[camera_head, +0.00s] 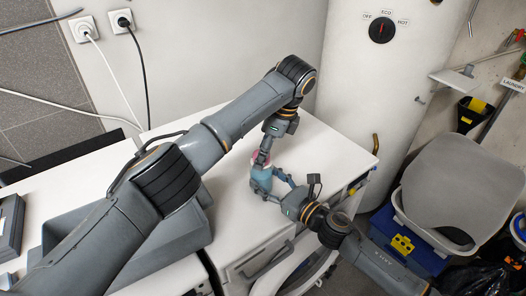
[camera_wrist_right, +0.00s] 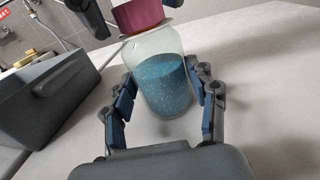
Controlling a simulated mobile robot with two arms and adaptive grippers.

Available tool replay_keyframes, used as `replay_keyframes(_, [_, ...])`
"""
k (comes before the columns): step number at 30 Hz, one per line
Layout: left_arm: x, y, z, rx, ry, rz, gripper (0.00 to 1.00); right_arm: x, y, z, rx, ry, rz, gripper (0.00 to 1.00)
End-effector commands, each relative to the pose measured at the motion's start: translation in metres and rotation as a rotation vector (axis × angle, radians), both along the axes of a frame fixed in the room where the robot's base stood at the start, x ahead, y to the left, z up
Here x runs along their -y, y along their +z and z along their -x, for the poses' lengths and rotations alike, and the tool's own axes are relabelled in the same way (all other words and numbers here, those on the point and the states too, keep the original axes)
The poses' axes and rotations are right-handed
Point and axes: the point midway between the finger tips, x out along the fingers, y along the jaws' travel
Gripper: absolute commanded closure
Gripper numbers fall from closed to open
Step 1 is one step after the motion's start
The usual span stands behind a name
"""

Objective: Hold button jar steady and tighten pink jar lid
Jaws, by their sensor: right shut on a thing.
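The button jar (camera_head: 262,178) is clear, with blue speckled contents, and stands on the white top. It fills the middle of the right wrist view (camera_wrist_right: 163,92), looking tilted there. Its pink lid (camera_wrist_right: 138,14) sits on the jar's mouth and shows only partly in the head view (camera_head: 258,157). My right gripper (camera_head: 273,182) is shut on the jar, with a finger on each side of the glass in the right wrist view. My left gripper (camera_head: 264,158) points down at the lid from above. Its fingers flank the lid, but whether they press on it is unclear.
The white top (camera_head: 335,150) is clear around the jar. A grey bin (camera_head: 80,228) stands to the left, partly behind my left arm. A white boiler (camera_head: 385,75) stands behind. A washing machine (camera_head: 270,265) is below the front edge; a grey basket (camera_head: 460,190) is at right.

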Motion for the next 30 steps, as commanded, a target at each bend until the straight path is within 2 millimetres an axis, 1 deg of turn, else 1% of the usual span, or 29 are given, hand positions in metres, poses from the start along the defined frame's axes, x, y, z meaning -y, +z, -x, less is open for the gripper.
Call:
replay_keyframes(5, [0.006, 0.017, 0.0, 0.004, -0.001, 0.002, 0.36, 0.0, 0.001, 0.0, 0.001, -0.001, -0.001, 0.87])
replay_keyframes(15, [0.025, 0.085, 0.005, 0.004, 0.001, -0.002, 0.36, 0.0, 0.001, -0.001, 0.001, -0.001, -0.001, 0.87])
replay_keyframes(18, [0.03, 0.099, 0.006, 0.001, 0.002, -0.001, 0.36, 0.0, 0.001, 0.0, 0.0, -0.001, 0.0, 0.87])
replay_keyframes(21, [0.033, 0.108, 0.006, 0.0, 0.001, -0.001, 0.36, 0.0, 0.001, -0.001, 0.0, -0.001, 0.0, 0.87])
replay_keyframes(24, [0.034, 0.112, 0.007, -0.001, 0.001, 0.0, 0.36, 0.0, 0.001, 0.0, 0.0, -0.001, 0.0, 0.87])
replay_keyframes(30, [0.034, 0.114, 0.007, -0.001, 0.0, 0.0, 0.36, 0.0, 0.001, 0.0, 0.0, -0.001, 0.0, 0.87])
